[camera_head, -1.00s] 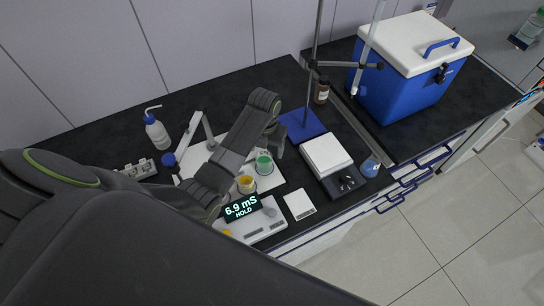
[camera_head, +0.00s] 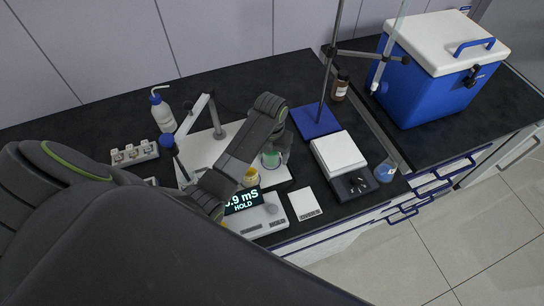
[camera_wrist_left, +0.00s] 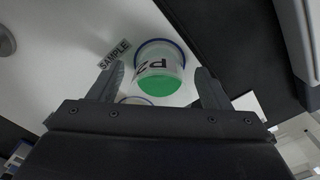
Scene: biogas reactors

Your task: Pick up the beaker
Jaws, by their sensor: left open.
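A clear beaker with green liquid (camera_head: 271,159) stands on a white board (camera_head: 283,178). In the left wrist view the beaker (camera_wrist_left: 160,68) has a blue rim and dark lettering, beside a "SAMPLE" label (camera_wrist_left: 114,54). My left gripper (camera_wrist_left: 160,80) is open, and its two fingertips point toward the beaker, one on each side in the picture. I cannot tell how deep they reach. The fingers are hardly visible in the head view. A second beaker with yellow liquid (camera_head: 251,177) stands close by, in front and left. My right gripper is not in view.
A meter (camera_head: 262,217) reading "HOLD" stands in front, with a white pad (camera_head: 305,203) beside it. A probe arm (camera_head: 192,115), wash bottle (camera_head: 161,112) and vial rack (camera_head: 134,152) are left. A blue stand base (camera_head: 315,121), balance (camera_head: 338,154), flask (camera_head: 386,171) and cooler (camera_head: 430,85) are right.

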